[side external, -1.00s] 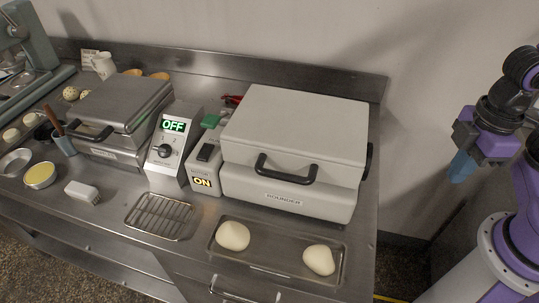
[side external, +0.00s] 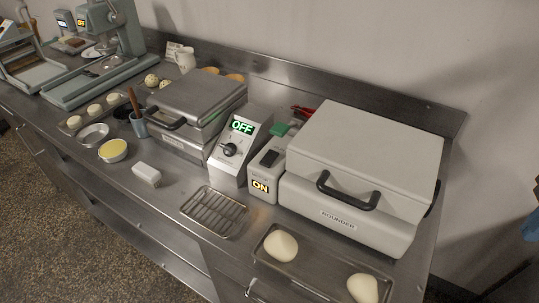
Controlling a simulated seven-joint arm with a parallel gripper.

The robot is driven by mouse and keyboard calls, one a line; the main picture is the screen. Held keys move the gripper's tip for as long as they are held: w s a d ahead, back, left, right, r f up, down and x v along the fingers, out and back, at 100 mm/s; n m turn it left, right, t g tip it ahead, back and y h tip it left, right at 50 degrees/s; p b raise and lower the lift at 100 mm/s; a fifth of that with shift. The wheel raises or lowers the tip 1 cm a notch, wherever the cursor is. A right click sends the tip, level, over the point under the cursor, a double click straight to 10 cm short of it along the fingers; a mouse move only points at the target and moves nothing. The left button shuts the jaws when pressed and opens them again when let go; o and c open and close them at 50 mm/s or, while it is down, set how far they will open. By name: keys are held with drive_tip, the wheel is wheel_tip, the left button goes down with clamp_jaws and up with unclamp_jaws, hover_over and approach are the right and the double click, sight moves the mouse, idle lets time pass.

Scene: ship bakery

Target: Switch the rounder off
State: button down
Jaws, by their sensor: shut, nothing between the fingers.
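The rounder (side external: 365,160) is a pale grey box with a closed lid, a black handle and a ROUNDER label, at the right of the steel counter. Against its left side stands a small grey switch box (side external: 263,172) with a dark rocker switch (side external: 269,158) on top. Its yellow-lit sign (side external: 260,187) reads ON. Only the blue tip of my gripper (side external: 531,226) shows at the right edge, shut and empty, well apart from the rounder and the switch box. The rest of my gripper is out of frame.
Left of the switch box is a control box (side external: 238,145) with a knob and a green OFF sign, beside a closed press (side external: 195,110). A wire rack (side external: 213,212) and a tray (side external: 315,283) with two dough balls lie in front. A wall (side external: 400,50) stands behind.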

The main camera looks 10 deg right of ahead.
drive_tip(key=shift+m+t+y, duration=0.5)
drive_tip(key=shift+m, duration=0.3)
drive_tip(key=w+a+r, duration=0.2)
drive_tip(key=w+a, duration=0.3)
drive_tip(key=a, duration=0.1)
drive_tip(key=w+a+r, duration=0.2)
drive_tip(key=w+a, duration=0.4)
drive_tip(key=w+a+r, duration=0.2)
drive_tip(key=w+a, duration=0.3)
drive_tip(key=a, duration=0.1)
drive_tip(key=shift+w+a+r, duration=0.1)
drive_tip(key=shift+w, duration=0.15)
drive_tip(key=w+a+r+m+t, duration=0.1)
drive_tip(key=w+a+r+m, duration=0.1)
drive_tip(key=w+a, duration=1.2)
drive_tip(key=shift+w+a+r+t+y, duration=0.3)
drive_tip(key=shift+w+a+r, duration=0.05)
drive_tip(key=shift+a+r, duration=0.25)
hover_over(272, 153)
drive_tip(key=s, duration=0.1)
wheel_tip(272, 153, down, 12)
drive_tip(key=shift+s+d+f, duration=0.1)
drive_tip(key=shift+d, duration=0.05)
drive_tip(key=shift+f, duration=0.7)
drive_tip(key=shift+d, duration=0.1)
